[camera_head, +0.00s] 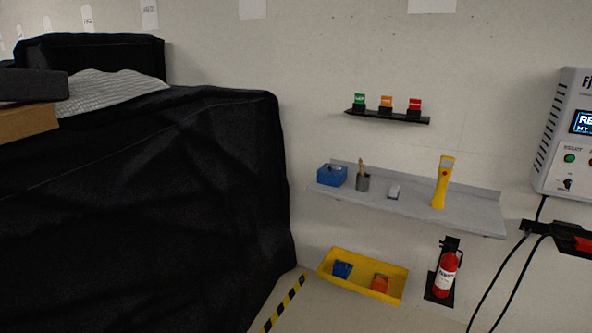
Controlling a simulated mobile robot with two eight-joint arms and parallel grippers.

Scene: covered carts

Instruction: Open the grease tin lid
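I cannot make out a clearly recognisable grease tin or its lid. On the grey wall shelf (420,208), a small grey cup (363,183) stands upright with a brown-handled tool in it. To its left is a blue box (332,175) with something dark on top. To its right is a small pale object (394,192), too small to identify. A yellow handheld device (441,185) stands upright farther right on the shelf. Neither of my grippers is in view.
A large black-covered cart (140,210) fills the left, with boxes and a pale cloth on top. A yellow tray (333,283) with blue and orange items lies below the shelf. A fire extinguisher (446,274), cables and a wall-mounted control box (565,150) are at right.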

